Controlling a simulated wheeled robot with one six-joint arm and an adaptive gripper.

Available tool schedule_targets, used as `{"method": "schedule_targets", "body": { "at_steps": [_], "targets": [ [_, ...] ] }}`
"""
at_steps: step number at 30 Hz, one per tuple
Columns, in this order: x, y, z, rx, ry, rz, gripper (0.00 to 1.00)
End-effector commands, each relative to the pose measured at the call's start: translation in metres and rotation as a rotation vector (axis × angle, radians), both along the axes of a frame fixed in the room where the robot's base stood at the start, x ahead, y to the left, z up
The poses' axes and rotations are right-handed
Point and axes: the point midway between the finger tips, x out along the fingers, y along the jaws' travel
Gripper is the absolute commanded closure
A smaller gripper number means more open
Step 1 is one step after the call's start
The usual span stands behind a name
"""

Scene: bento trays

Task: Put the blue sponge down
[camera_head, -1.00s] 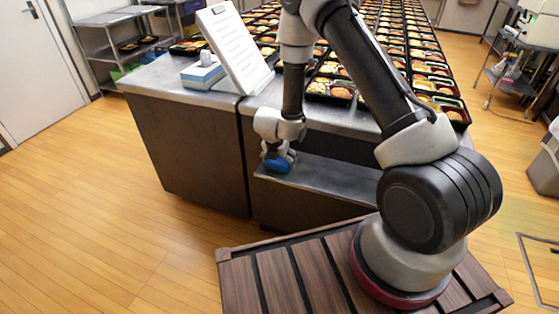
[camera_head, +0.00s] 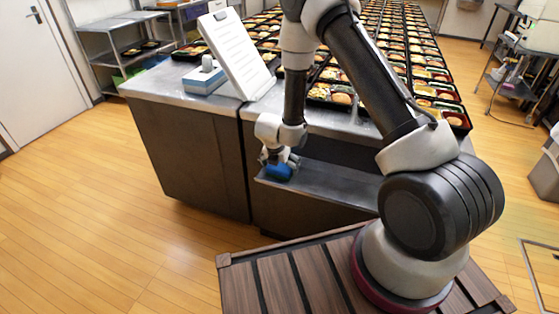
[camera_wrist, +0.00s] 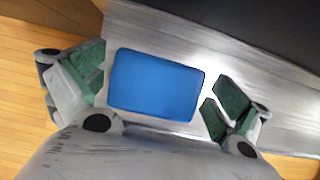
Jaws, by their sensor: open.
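The blue sponge (camera_head: 279,172) is at the left end of the low metal shelf (camera_head: 330,183) on the front of the counter. In the wrist view the sponge (camera_wrist: 156,84) lies flat over the shelf's metal surface (camera_wrist: 230,60), between the green-padded fingers of my gripper (camera_wrist: 158,82). The fingers stand apart, with a visible gap on the right side of the sponge and a narrow one on the left. In the head view my gripper (camera_head: 280,160) is right above the sponge and partly covers it.
A white clipboard sheet (camera_head: 237,55) leans on the counter top beside a blue and white box (camera_head: 204,78). Rows of bento trays (camera_head: 330,92) fill the counter behind my arm. The shelf to the right of the sponge is clear. Wooden floor lies left of the shelf.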

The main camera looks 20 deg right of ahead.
Motion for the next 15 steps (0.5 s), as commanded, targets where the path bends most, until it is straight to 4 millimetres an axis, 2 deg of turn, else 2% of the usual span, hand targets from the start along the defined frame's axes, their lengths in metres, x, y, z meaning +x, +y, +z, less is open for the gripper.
{"method": "schedule_targets", "body": {
  "at_steps": [9, 15],
  "targets": [
    [-0.02, 0.016, 0.062, 0.001, -0.003, 0.003, 0.0],
    [-0.031, 0.024, 0.095, 0.0, -0.003, 0.003, 0.0]
  ]
}}
